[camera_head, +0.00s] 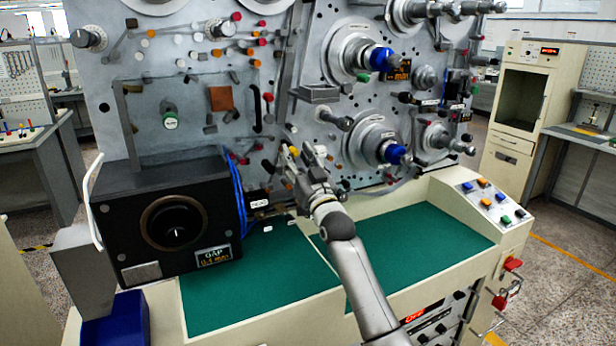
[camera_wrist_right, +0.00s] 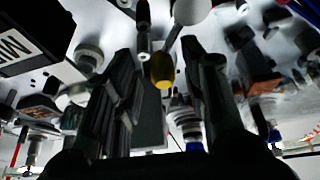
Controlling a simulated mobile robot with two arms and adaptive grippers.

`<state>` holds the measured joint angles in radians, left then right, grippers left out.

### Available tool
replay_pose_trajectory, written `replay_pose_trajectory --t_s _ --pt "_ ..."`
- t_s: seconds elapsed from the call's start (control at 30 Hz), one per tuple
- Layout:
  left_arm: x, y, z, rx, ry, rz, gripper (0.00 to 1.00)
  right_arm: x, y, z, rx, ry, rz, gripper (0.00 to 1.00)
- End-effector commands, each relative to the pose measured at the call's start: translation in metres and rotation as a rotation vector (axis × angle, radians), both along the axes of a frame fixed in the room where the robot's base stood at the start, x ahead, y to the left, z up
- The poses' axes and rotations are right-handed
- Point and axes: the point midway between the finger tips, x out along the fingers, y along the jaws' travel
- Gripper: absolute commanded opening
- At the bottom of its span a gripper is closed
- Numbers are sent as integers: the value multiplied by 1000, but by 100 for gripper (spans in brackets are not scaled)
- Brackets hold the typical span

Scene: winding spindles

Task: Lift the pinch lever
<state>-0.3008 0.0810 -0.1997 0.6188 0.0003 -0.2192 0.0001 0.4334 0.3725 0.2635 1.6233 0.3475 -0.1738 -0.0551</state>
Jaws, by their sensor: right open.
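My right gripper (camera_head: 303,167) is open in front of the machine's grey upright panel, right of the black gap box. In the right wrist view its two dark fingers (camera_wrist_right: 156,62) stand apart. A small yellow-tipped lever (camera_wrist_right: 163,70), which looks like the pinch lever, shows between the fingers, with a gap on both sides. I cannot tell its depth between them. In the head view a yellow tip (camera_head: 294,151) shows right at the fingertips, and the rest of the lever is hard to make out. My left gripper is not in view.
The black gap box (camera_head: 185,190) with a round dial stands on the left, with blue cables (camera_head: 237,190) beside it. Blue-hubbed spindles (camera_head: 396,154) stick out to the right. Many small rollers and pins crowd the panel. The green worktop (camera_head: 400,240) below is mostly clear.

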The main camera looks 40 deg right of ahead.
Motion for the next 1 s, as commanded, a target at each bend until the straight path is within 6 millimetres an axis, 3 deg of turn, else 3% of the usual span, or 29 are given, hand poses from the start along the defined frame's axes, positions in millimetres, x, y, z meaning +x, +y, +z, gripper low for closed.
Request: replay_pose_trajectory --t_s 0.3,0.5,0.7,1.0 --pt "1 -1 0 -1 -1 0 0 -55 14 -25 1 5 0 40" --pt "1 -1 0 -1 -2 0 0 -79 20 -36 0 4 -2 40" --pt "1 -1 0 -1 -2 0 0 -90 22 -39 0 3 -3 40" --pt "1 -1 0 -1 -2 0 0 -91 22 -40 1 3 -2 40"
